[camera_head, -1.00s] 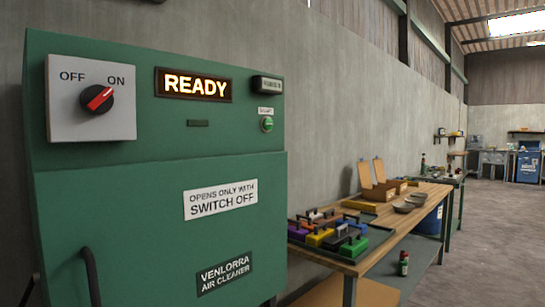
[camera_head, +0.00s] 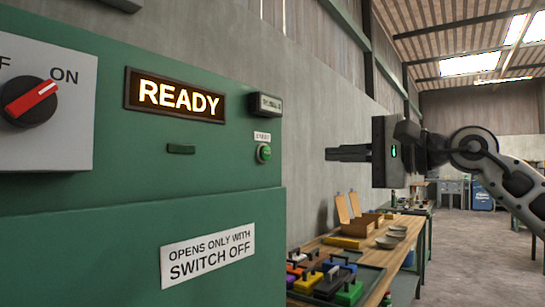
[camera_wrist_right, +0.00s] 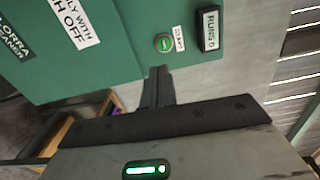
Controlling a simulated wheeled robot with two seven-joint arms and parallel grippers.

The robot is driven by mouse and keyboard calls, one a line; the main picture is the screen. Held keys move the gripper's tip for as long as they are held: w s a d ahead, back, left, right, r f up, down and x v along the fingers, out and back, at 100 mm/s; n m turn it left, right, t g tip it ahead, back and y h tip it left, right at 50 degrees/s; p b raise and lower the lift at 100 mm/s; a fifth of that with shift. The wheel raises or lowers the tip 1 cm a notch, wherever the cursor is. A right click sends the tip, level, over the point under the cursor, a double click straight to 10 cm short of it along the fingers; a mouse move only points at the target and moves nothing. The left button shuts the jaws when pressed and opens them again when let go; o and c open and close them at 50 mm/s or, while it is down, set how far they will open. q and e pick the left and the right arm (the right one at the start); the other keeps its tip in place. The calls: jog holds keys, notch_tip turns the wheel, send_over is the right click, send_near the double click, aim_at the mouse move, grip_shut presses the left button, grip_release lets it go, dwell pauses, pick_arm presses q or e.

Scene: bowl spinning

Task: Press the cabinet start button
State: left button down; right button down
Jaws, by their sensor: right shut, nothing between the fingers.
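The green cabinet (camera_head: 110,220) fills the left of the head view. Its round green start button (camera_head: 264,153) sits near the cabinet's right edge, under a small white label. The button also shows in the right wrist view (camera_wrist_right: 163,43), just beyond my fingertips. A lit READY sign (camera_head: 177,96) and a red rotary switch (camera_head: 31,102) turned toward ON are on the cabinet front. My right gripper (camera_head: 328,154) is shut and empty. It points left at about the button's height, apart from the cabinet. My left gripper is not in view.
A small dark display (camera_head: 265,104) is above the button. Open floor lies farther right.

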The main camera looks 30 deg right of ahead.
aim_at(267, 153)
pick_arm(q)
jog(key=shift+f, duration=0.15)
pick_arm(e)
jog(key=shift+s+d+r+h, duration=0.25)
jog(key=shift+d+r+h, duration=0.1)
jog(key=shift+d, duration=0.2)
